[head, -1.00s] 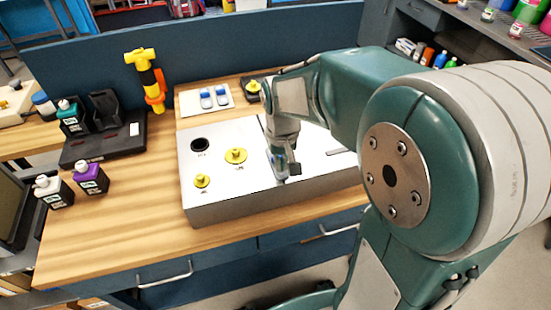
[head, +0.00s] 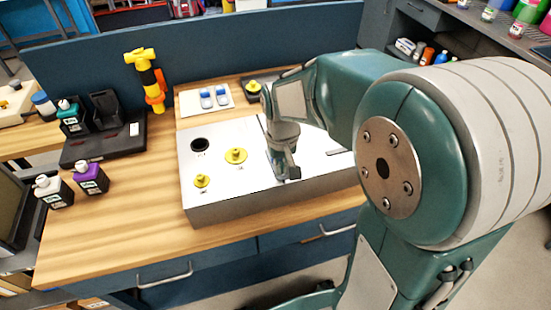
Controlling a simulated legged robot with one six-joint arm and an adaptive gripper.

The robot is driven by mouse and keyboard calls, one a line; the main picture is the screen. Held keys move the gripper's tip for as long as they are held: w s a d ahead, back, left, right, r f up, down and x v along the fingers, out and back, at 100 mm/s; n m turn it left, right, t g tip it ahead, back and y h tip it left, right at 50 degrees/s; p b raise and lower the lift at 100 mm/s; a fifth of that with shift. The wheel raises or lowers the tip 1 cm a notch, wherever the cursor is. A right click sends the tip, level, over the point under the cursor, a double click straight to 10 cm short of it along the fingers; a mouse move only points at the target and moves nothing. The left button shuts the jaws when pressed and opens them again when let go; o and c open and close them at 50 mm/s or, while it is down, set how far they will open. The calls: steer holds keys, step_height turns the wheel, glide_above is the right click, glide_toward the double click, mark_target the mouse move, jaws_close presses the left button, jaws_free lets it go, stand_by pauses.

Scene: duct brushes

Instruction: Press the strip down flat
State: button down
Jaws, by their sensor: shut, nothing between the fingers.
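A silver metal box (head: 215,165) stands on the wooden bench. My gripper (head: 289,174) points down at the middle of its top, near the front edge. Its fingers are together with nothing seen between them. I cannot tell whether the fingertips touch the top. My gripper and arm hide part of the box top.
Yellow knobs (head: 236,155) and a dark round hole (head: 199,144) are on the box's left part. Behind it are a white tray (head: 207,99) and a dark block with a yellow knob (head: 253,88). Bottles (head: 91,178) stand at left. The bench's front left is clear.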

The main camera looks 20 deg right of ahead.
steer(key=shift+r, duration=2.5)
